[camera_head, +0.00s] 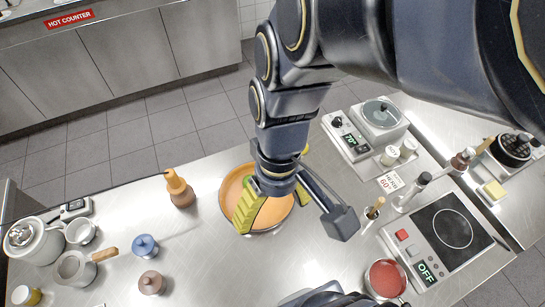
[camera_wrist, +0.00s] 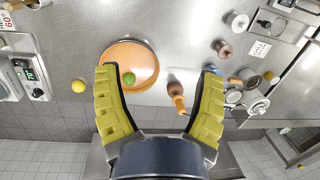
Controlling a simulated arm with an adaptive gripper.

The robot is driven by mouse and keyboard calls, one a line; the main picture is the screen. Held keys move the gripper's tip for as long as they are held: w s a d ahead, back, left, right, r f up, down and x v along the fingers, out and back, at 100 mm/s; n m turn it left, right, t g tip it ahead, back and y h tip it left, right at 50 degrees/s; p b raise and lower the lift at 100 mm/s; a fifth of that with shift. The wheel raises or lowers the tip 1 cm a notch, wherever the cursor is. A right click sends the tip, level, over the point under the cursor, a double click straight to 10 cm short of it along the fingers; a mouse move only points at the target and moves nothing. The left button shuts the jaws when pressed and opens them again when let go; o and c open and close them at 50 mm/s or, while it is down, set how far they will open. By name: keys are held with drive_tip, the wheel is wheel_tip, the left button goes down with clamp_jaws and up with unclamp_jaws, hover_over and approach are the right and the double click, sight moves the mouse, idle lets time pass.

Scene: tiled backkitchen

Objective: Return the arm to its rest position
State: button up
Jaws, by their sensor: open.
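My gripper (camera_head: 272,216) hangs over the round pan (camera_head: 232,188) with an orange inside, in the middle of the steel counter. In the wrist view my gripper (camera_wrist: 159,70) has its two yellow-green fingers spread wide, with nothing between them. My dark arm reaches down from the upper right in the head view. In the wrist view the pan (camera_wrist: 145,52) lies beyond the left fingertip, and a small green ball (camera_wrist: 129,79) shows in it. The arm and fingers hide part of the pan in the head view.
A brown bottle with an orange top (camera_head: 180,190) stands left of the pan. A hotplate (camera_head: 445,235) reading OFF and a red-filled pot (camera_head: 385,278) are at right. Pots and jars (camera_head: 75,268) crowd the left.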

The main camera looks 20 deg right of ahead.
drive_tip(key=shift+m+g+h, duration=0.3)
drive_tip(key=shift+m+h, duration=0.3)
drive_tip(key=s, duration=0.3)
drive_tip(key=s+d+r, duration=0.1)
drive_tip(key=shift+s+d, duration=0.1)
drive_tip(key=shift+s, duration=0.15)
idle(0.3)
